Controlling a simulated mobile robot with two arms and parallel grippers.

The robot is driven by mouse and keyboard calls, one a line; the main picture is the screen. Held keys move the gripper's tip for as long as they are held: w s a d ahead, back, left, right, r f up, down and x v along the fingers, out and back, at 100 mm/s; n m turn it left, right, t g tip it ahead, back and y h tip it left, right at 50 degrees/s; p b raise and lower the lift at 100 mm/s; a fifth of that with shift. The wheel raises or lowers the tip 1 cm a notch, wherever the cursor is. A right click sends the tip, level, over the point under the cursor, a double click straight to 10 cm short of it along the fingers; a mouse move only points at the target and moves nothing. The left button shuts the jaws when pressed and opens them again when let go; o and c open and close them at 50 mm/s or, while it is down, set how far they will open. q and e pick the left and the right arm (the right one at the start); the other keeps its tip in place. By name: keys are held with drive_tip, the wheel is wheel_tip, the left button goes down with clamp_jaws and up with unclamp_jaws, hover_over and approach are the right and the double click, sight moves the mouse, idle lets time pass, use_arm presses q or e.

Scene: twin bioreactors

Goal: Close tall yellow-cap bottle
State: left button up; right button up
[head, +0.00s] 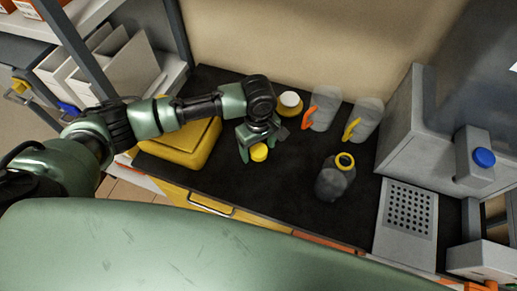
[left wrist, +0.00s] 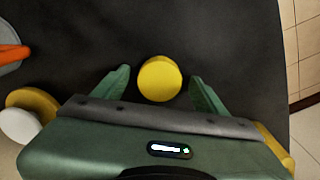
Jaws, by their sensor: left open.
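A yellow cap (head: 259,152) lies on the dark bench top below my left gripper (head: 258,158). In the left wrist view the yellow cap (left wrist: 159,79) sits between the two spread fingers of my left gripper (left wrist: 159,88), with a gap on both sides. The fingers are open and hold nothing. My right gripper is not in view.
Two clear jugs, one with an orange handle (head: 308,118) and one with a yellow handle (head: 351,130), stand at the back. A white-topped yellow round item (head: 290,103) is behind my gripper. A yellow box (head: 183,149) is at left, grey equipment (head: 408,120) at right.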

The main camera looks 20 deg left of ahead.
sight(258, 149)
use_arm(q)
drive_tip(key=shift+c, duration=0.3)
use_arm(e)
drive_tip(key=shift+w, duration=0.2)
use_arm(q)
drive_tip(key=c, duration=1.3)
drive_tip(key=shift+c, duration=0.2)
wheel_tip(258, 149, up, 20)
drive_tip(key=b, duration=0.1)
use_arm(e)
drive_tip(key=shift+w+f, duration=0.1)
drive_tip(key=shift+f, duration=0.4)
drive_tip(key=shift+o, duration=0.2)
